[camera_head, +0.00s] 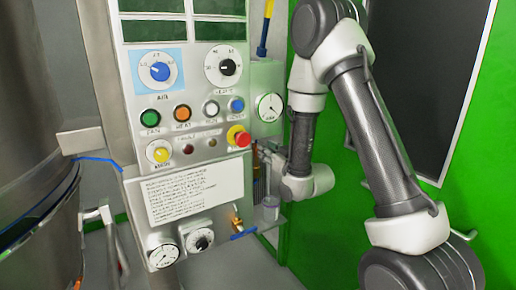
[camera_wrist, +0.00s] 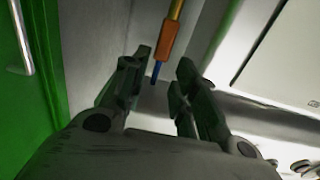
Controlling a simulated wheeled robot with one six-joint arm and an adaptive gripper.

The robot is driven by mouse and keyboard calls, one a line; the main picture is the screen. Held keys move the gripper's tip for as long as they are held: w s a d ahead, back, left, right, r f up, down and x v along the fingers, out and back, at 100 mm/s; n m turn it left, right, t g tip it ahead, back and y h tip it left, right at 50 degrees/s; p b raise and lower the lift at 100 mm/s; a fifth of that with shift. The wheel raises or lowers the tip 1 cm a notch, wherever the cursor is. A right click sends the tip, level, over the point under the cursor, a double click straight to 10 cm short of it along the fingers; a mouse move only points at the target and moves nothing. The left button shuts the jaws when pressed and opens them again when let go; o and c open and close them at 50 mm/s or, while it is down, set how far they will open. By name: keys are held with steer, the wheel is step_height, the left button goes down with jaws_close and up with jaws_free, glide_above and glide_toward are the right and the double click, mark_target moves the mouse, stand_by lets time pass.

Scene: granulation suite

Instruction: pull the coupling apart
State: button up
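In the wrist view a slim coupling (camera_wrist: 170,38) hangs tilted, with an orange sleeve, a yellow upper part and a thin blue lower end. My gripper (camera_wrist: 160,82) is open, its two dark fingers apart, and the blue end shows in the gap between the fingertips. No finger visibly touches the coupling.
The control panel (camera_head: 195,190) carries dials, buttons and a red mushroom button (camera_head: 239,136). A brass fitting with a blue handle (camera_head: 238,222) sticks out below. A steel vessel (camera_head: 35,170) stands left; a green wall (camera_head: 335,215) is behind.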

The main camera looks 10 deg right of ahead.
steer(key=s+d+f+g+h, duration=0.1)
steer(key=s+f+g, duration=0.25)
steer(key=f, duration=0.35)
steer(key=s+d+f+g+h, duration=0.1)
steer(key=s+f+g+h, duration=0.1)
steer(key=f+g, duration=0.35)
steer(key=s+d+f+m+g+h, duration=0.1)
steer(key=s+d+f+g, duration=0.2)
steer(key=s, duration=0.4)
steer(key=s+d+r+m, duration=0.1)
steer(key=s+d+r, duration=0.3)
steer(key=s+r, duration=0.8)
steer(key=s+d+r+m+h, duration=0.1)
steer(key=s+d+r, duration=0.2)
steer(key=s+r, duration=1)
step_height(320, 180, up, 2)
steer(key=shift+d+r+m+g+h, duration=0.1)
steer(key=shift+d+m+g+h, duration=0.2)
steer(key=shift+d+g, duration=0.1)
